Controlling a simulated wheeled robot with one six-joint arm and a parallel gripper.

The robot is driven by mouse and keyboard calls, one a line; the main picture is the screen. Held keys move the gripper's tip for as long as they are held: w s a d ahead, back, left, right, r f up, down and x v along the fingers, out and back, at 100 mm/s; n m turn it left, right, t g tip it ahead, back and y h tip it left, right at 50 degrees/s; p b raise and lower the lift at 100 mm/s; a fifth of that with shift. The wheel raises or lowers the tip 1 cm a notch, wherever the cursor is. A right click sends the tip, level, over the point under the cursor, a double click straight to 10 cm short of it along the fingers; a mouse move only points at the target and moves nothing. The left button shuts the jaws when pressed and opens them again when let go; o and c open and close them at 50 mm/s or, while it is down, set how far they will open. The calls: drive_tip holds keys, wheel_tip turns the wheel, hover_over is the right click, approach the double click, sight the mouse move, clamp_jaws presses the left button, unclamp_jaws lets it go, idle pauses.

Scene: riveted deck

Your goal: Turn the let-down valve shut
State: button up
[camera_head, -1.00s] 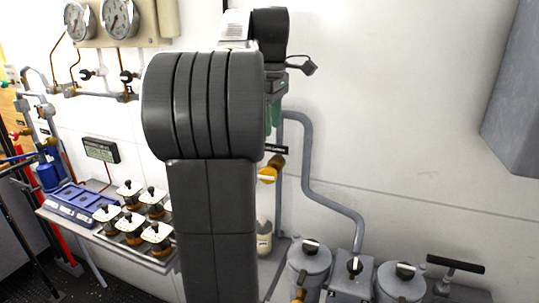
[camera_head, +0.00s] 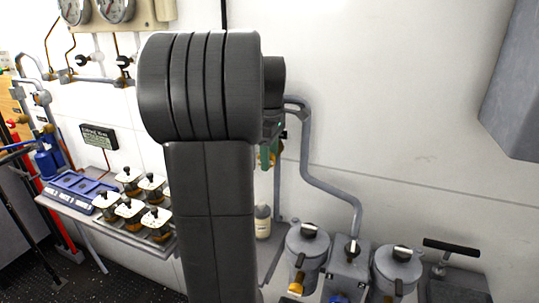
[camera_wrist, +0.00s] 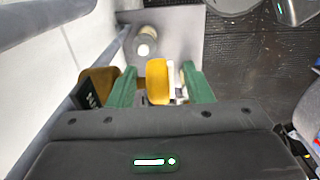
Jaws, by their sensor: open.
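In the wrist view, a yellow valve handle (camera_wrist: 158,82) lies between the green fingers of my gripper (camera_wrist: 158,72). The fingers stand apart on either side of it, with a gap at the left; whether the right one touches is unclear. A second yellow part (camera_wrist: 97,80) shows outside the left finger, by a black label (camera_wrist: 88,97) I can only partly see. I cannot confirm from the label which part is the let-down valve. In the head view, my arm hides most of my gripper (camera_head: 268,153) and the handle.
A pale bottle (camera_head: 262,221) stands beyond the gripper. A grey pipe (camera_head: 305,155) runs down the wall. Grey canisters (camera_head: 307,250) with dark-topped lids stand at lower right. A bench at left holds several white-topped valves (camera_head: 130,210) and a blue tray (camera_head: 80,190).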

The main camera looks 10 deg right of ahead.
sight(274, 159)
drive_tip(key=shift+c, duration=0.4)
drive_tip(key=c, duration=0.9)
drive_tip(key=shift+d+t+y+p, duration=0.1)
drive_tip(key=shift+t+y+p, duration=0.2)
drive_tip(key=shift+y, duration=0.1)
drive_tip(key=o, duration=1)
drive_tip(key=r, duration=0.9)
drive_tip(key=d+r, duration=0.1)
drive_tip(key=r, duration=0.3)
drive_tip(key=shift+s+r, duration=0.35)
